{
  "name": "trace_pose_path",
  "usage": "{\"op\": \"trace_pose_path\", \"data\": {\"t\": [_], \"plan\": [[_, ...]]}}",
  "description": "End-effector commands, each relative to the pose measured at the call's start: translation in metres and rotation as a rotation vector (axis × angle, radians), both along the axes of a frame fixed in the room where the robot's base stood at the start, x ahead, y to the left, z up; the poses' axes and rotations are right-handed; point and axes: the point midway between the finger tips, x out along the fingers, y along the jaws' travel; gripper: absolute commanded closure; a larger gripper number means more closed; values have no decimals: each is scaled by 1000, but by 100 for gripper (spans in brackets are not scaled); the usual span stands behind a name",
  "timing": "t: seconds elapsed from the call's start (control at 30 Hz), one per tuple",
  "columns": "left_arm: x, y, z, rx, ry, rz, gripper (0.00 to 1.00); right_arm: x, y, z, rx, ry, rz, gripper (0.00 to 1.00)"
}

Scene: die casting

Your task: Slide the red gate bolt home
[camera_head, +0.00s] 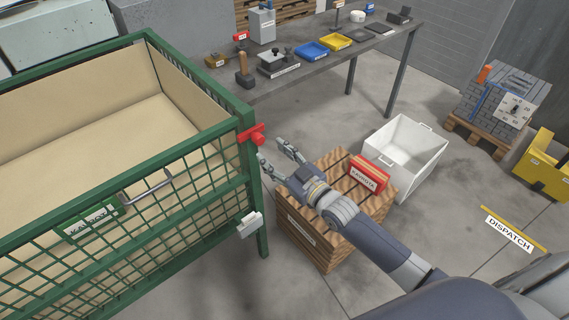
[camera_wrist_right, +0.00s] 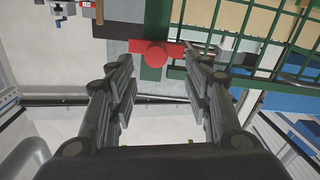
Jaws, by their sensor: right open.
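The red gate bolt (camera_head: 252,135) sits at the top of the green corner post of the mesh cage gate (camera_head: 166,194). In the right wrist view the red bolt (camera_wrist_right: 155,54) shows its round end ahead of the fingers, with a red bar reaching to both sides. My right gripper (camera_head: 270,153) is open and empty, just right of and slightly below the bolt, apart from it. In the wrist view its fingers (camera_wrist_right: 160,85) are spread, with the bolt's end beyond the gap between them. My left gripper is not in view.
A wooden crate (camera_head: 318,245) with a red box (camera_head: 369,174) on top stands under my right arm. A white bin (camera_head: 431,150) is behind it. A grey workbench (camera_head: 335,55) with trays and tools stands at the back.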

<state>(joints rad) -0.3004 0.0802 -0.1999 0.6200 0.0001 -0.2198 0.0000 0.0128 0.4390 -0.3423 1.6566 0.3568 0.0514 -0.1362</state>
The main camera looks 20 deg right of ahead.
Motion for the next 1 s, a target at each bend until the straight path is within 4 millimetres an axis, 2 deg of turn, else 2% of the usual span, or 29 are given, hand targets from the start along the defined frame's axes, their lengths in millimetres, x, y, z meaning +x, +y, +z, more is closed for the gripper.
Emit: {"op": "trace_pose_path", "data": {"t": [0.1,0.3,0.9,1.0], "plan": [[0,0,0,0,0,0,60,-19,-6,-1,-1,2,1,54],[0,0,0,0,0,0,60,-37,-12,0,0,0,1,54],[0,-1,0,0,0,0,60,-40,-14,0,0,0,1,54],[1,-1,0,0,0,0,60,-40,-17,-12,-4,24,-9,54]]}}
